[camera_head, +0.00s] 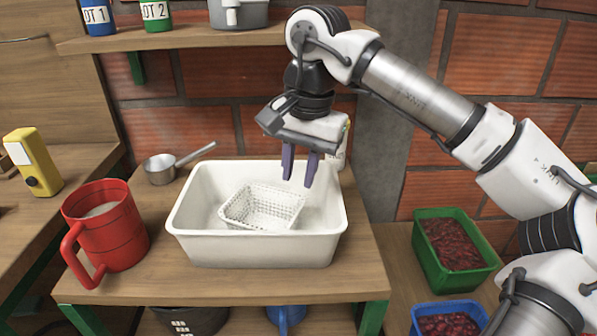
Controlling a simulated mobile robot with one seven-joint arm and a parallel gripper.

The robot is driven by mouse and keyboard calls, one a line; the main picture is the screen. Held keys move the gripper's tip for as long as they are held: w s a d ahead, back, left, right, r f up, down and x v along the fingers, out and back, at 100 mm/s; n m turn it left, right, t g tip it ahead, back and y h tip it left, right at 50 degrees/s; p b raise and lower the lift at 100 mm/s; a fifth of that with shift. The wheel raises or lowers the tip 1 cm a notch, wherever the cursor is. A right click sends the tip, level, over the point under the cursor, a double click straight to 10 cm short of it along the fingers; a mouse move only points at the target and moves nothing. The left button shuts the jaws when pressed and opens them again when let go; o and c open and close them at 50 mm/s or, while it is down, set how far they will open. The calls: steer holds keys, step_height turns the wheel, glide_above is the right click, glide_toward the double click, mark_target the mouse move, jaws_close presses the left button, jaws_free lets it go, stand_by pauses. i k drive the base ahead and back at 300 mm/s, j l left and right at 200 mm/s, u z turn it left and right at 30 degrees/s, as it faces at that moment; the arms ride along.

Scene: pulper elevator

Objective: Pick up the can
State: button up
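My gripper (298,181) points down above the back right part of a white tub (258,253). Its two purple fingers are apart, with nothing visible between them. A pale, upright object (342,156), possibly the can, stands behind the tub at the back right. My gripper hides most of it, so I cannot tell for sure what it is. A blue can-like container (98,18) and a green one (156,15), both with lot labels, stand on the upper shelf at the left.
A white mesh basket (262,208) sits inside the tub. A red jug (104,227) and a metal saucepan (161,169) stand left of it. A yellow device (34,163) is on the left counter. Green (430,262) and blue (420,322) crates of red fruit sit lower right.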

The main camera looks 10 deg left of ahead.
mark_target(103, 215)
steer(key=u, duration=1.35)
